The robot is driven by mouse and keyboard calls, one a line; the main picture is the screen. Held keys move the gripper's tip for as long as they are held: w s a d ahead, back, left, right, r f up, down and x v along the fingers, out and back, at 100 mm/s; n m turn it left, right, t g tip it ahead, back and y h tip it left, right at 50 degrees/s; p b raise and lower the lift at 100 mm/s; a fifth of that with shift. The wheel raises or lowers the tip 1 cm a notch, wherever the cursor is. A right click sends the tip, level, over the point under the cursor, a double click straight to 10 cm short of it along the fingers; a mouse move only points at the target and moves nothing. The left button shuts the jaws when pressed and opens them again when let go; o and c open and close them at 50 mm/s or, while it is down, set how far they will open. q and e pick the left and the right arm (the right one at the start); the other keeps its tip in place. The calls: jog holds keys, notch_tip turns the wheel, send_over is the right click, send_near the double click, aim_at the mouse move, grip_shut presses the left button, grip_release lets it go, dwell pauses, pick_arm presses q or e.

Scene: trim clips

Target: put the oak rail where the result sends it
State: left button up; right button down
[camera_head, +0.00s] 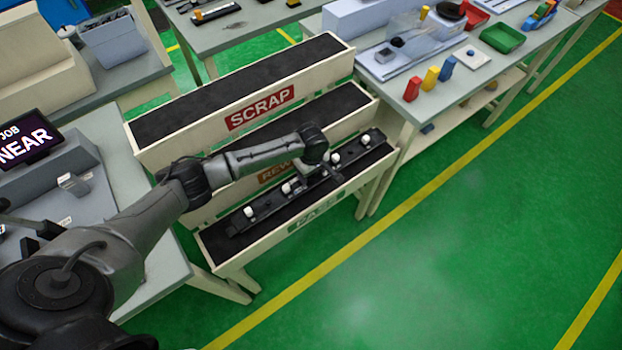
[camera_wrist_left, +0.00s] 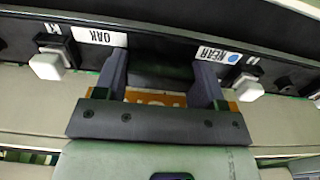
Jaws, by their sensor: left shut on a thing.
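The oak rail (camera_head: 268,207) is a long dark bar with several white clips. In the wrist view the rail (camera_wrist_left: 285,72) carries white labels reading OAK and NEAR. My left gripper (camera_head: 322,172) is shut on the rail near its middle; its two fingers (camera_wrist_left: 160,78) show in the wrist view. My right gripper is not in view.
Behind are a middle bin with a partly hidden sign starting REW (camera_head: 272,172) and a back bin marked SCRAP (camera_head: 260,108). A screen (camera_head: 28,143) at left reads JOB NEAR. A bench (camera_head: 425,105) with coloured parts stands at right. Green floor in front is clear.

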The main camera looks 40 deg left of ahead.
aim_at(311, 178)
pick_arm(q)
jog(key=shift+w+a+f, duration=0.15)
jog(key=shift+a+f, duration=0.05)
notch_tip(311, 178, down, 4)
jog(key=shift+r+b, duration=0.15)
jog(key=shift+b, duration=0.6)
jog(key=o, duration=1.1)
jog(key=shift+f, duration=0.2)
jog(key=shift+r, duration=0.1)
notch_tip(311, 178, up, 12)
jog(key=p, duration=0.3)
